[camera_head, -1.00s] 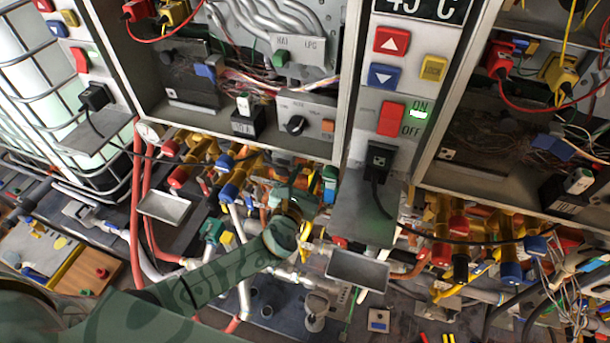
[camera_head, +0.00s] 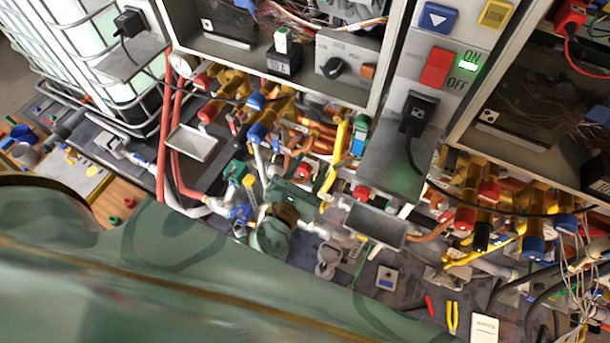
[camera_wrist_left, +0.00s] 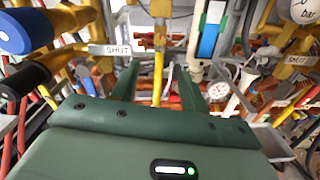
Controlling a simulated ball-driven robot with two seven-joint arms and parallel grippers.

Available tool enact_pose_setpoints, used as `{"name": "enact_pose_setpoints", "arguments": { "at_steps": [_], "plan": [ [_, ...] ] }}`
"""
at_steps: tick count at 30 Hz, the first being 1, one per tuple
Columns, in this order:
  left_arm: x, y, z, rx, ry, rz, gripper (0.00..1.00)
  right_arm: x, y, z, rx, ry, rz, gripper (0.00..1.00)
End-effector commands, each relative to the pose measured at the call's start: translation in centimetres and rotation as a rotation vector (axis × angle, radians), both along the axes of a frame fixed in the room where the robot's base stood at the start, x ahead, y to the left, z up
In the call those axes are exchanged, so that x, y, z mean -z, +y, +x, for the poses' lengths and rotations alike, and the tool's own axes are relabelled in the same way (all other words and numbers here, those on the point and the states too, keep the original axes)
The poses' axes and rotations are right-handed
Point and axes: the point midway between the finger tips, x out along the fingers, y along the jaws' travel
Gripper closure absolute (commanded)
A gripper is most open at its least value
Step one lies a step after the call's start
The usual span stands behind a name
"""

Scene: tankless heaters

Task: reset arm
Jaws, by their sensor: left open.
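My left arm, dark green, covers the bottom of the head view. Its gripper (camera_head: 308,184) is among the pipes and valves below the heater cabinets, partly lost against them. In the left wrist view the gripper (camera_wrist_left: 158,88) is open, its two green fingers apart and pointing forward. A yellow pipe (camera_wrist_left: 158,65) shows between the fingers, beyond them; I see nothing held. My right gripper is not in view.
The heater cabinet (camera_head: 240,52) and a switch panel with a lit red switch (camera_head: 437,68) stand above dense pipework. A grey tray (camera_head: 375,225) is right of the gripper. Pliers (camera_head: 452,317) lie lower right. A caged white tank (camera_head: 85,50) is upper left.

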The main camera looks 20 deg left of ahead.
Motion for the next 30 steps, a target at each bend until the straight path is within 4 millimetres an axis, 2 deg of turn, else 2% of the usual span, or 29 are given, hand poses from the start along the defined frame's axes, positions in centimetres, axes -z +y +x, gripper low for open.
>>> {"name": "enact_pose_setpoints", "arguments": {
  "at_steps": [3, 6, 23, 26, 28, 29, 30],
  "plan": [
    [0.1, 0.0, -1.6, 0.001, 0.001, 0.0, 0.55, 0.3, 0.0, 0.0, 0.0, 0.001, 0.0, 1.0],
    [0.0, 0.1, -2.1, 0.0, 0.0, 0.001, 0.55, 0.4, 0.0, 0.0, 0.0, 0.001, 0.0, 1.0],
    [0.0, 0.1, -2.2, 0.0, 0.0, -0.003, 0.55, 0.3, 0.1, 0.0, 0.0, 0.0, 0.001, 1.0],
    [0.2, -0.1, -2.2, 0.009, 0.013, -0.079, 0.55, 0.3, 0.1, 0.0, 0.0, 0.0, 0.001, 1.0],
    [2.6, -0.2, -2.5, 0.011, 0.114, -0.269, 0.55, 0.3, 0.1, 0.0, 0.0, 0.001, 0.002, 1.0],
    [4.5, 0.2, -2.7, -0.004, 0.176, -0.354, 0.55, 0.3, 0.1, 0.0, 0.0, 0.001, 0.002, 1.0],
    [7.3, 1.1, -3.1, -0.043, 0.266, -0.475, 0.55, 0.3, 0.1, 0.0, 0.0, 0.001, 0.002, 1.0]
  ]
}}
